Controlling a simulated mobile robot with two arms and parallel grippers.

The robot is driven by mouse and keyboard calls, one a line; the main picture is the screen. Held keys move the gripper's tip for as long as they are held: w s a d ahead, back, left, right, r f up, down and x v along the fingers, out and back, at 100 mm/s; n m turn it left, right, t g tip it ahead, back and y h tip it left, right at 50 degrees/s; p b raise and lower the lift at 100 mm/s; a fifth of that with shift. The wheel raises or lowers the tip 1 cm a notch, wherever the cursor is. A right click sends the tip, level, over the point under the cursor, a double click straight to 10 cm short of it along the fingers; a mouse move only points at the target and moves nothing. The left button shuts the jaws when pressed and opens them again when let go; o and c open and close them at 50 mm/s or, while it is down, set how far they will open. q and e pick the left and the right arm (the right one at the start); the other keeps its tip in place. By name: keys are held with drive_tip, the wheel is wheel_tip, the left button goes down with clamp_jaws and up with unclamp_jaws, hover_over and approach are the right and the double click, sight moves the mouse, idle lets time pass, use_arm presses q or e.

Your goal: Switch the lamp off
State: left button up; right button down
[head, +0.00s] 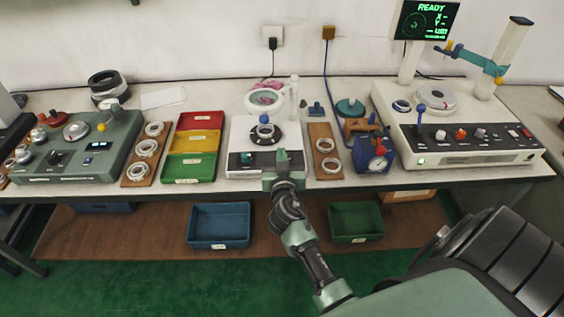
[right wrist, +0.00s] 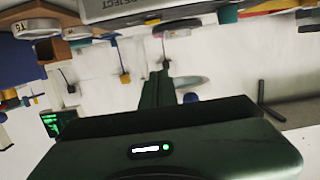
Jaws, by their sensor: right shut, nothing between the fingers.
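A white ring-shaped lamp (head: 251,98) with a pinkish centre stands at the back of a white inspection stand (head: 240,143). Its ring looks bright, but I cannot tell for sure whether it is lit. A small teal switch (head: 246,159) shows on the stand's front face. My right gripper (head: 283,153) is shut and empty, in front of the right part of that face, right of the switch. I cannot tell whether it touches the stand. Its closed fingers (right wrist: 166,68) also show in the right wrist view, below a pale panel (right wrist: 130,8). My left gripper is not in view.
Red, yellow and green trays (head: 191,167) stand left of the stand. A green console (head: 75,150) and a white console (head: 455,125) flank these. Bins (head: 219,223) sit below.

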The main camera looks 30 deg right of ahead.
drive_tip(key=v, duration=0.4)
drive_tip(key=shift+s+r, duration=0.1)
drive_tip(key=shift+r, duration=0.3)
